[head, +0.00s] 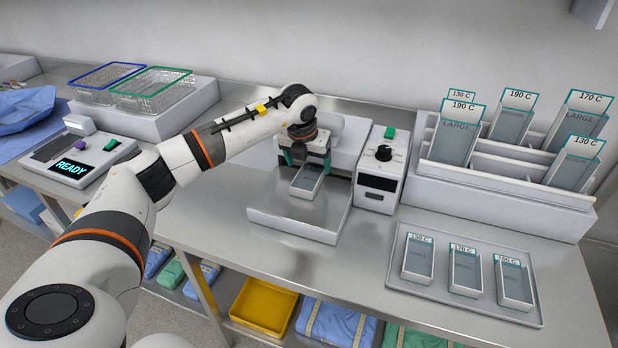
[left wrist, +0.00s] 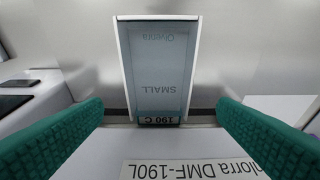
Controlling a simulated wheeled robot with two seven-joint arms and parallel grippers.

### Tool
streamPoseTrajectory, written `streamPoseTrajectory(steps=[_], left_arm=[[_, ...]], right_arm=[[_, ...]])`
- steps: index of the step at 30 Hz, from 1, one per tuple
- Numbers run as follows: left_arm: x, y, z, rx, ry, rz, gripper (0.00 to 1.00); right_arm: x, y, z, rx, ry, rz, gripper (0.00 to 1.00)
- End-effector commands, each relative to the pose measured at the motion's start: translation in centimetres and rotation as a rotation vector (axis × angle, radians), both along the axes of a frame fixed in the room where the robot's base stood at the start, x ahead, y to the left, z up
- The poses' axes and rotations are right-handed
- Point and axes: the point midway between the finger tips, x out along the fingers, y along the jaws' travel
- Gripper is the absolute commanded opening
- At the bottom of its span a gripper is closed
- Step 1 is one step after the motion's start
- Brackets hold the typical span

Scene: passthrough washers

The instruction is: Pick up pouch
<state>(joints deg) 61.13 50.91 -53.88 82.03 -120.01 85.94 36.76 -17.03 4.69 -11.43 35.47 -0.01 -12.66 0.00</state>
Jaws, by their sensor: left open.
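A small pouch (head: 307,182) with a white edge and grey-blue face lies on the light platform (head: 265,216) of the sealing machine (head: 345,140). In the left wrist view the pouch (left wrist: 160,65) reads "SMALL" and "190 C", upside down. My left gripper (head: 308,160) is open at the pouch's machine-side end. Its green fingers stand apart on either side of the pouch's labelled end in the wrist view, with gaps showing. The far end of the pouch is partly hidden by the gripper in the head view. My right gripper is not in view.
A tray (head: 395,270) at the front right holds three small pouches. Behind it, a white rack (head: 500,188) holds several larger pouches. A control box (head: 380,168) stands right of the machine. Wire baskets (head: 150,90) and a device reading "READY" (head: 75,160) are left.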

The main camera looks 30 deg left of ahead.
Motion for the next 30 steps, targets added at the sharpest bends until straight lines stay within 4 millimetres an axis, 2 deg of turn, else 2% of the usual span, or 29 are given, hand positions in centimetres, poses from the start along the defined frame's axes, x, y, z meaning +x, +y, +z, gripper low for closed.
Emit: streamPoseTrajectory(steps=[2, 6, 15, 17, 24, 30], left_arm=[[0.1, -0.1, -1.1, 0.001, 0.005, 0.001, 0.82], [0.6, -0.1, -3.0, -0.001, 0.003, 0.0, 0.82], [0.8, 0.0, -3.6, 0.0, 0.001, -0.001, 0.82], [0.8, 0.0, -3.6, 0.0, 0.001, 0.0, 0.74], [0.8, 0.0, -3.6, 0.0, 0.001, 0.0, 0.35], [0.8, 0.0, -3.6, 0.0, 0.001, 0.0, 0.34]], right_arm=[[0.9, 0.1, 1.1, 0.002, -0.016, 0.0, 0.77], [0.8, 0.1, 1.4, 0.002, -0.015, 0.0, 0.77], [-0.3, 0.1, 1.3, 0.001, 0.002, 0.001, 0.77], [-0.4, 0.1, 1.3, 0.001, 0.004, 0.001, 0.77], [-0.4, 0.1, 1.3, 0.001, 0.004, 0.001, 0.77], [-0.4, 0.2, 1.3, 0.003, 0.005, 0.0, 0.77]])
